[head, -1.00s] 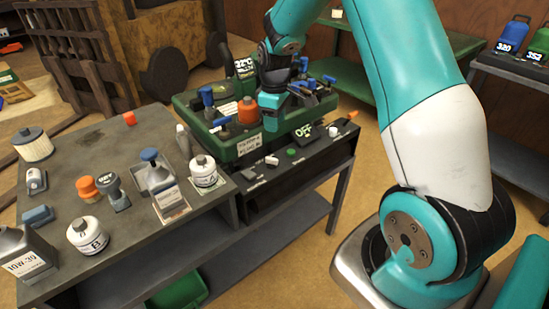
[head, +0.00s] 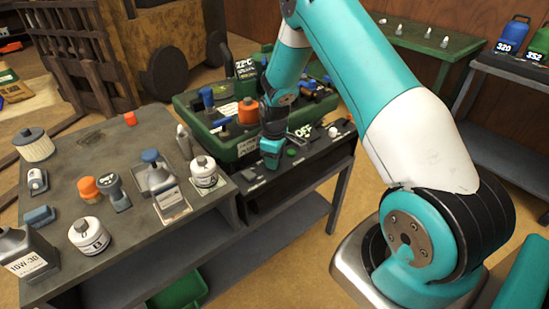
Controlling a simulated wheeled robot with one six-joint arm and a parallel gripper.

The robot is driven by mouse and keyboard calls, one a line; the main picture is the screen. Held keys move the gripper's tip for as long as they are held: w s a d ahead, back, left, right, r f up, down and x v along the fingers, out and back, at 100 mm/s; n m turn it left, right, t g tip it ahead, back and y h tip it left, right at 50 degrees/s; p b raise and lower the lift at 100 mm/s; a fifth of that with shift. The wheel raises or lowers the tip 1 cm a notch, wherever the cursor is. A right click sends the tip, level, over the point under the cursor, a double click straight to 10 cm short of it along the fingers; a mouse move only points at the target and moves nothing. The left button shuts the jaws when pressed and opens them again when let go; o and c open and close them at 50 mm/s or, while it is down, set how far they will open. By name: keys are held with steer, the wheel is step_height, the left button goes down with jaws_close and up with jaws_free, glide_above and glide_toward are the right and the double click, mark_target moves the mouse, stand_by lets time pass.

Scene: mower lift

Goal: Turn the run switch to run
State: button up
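My gripper (head: 271,158) points down at the front of the dark control panel (head: 262,184), below the green machine deck. It covers the spot where a small pale control showed earlier; whether it touches that control I cannot tell. Its fingers are too small and hidden to tell open from shut. A green button (head: 292,152) sits just right of my gripper. A white knob (head: 333,131) is farther right. I cannot tell for certain which control is the run switch.
The green deck (head: 232,150) behind the panel carries an orange cap (head: 248,110), blue-handled parts and a 32°C display (head: 244,68). A grey bench (head: 130,150) at left holds filters, bottles and caps. Open floor lies between the benches and the back tables.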

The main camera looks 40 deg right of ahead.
jaws_close()
steer(key=shift+m, duration=0.4)
steer(key=m, duration=0.5)
steer(key=shift+a+m, duration=0.25)
steer(key=shift+m, duration=0.05)
steer(key=m, duration=0.5)
steer(key=shift+a, duration=0.15)
steer(key=shift+m, duration=0.4)
jaws_free()
